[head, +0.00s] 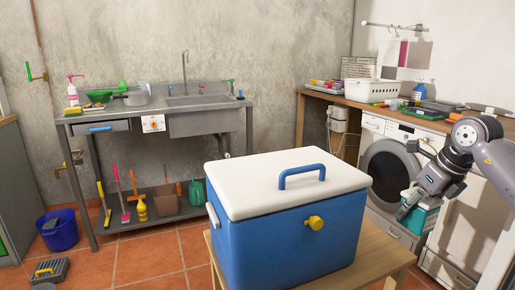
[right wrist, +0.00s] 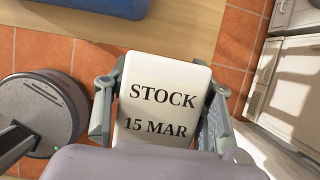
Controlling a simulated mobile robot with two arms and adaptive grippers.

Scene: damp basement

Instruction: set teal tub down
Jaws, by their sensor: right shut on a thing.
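The teal tub (head: 421,217) with a white lid is at the right of the head view, in front of the washing machine. My right gripper (head: 414,200) is shut on it from above. In the right wrist view the tub's white lid (right wrist: 163,92) reads "STOCK 15 MAR" and lies between the two fingers. The tub is held beside the wooden table (head: 372,262), with tiled floor showing around it in the wrist view. The tub's underside is hidden. My left gripper is not in view.
A blue cooler (head: 285,245) with a white lid fills much of the table, leaving a bare strip at its right. The washing machine (head: 385,175) stands behind the tub, under a cluttered counter. A steel sink bench (head: 205,118) stands at the back left, a blue bucket (head: 60,235) on the floor.

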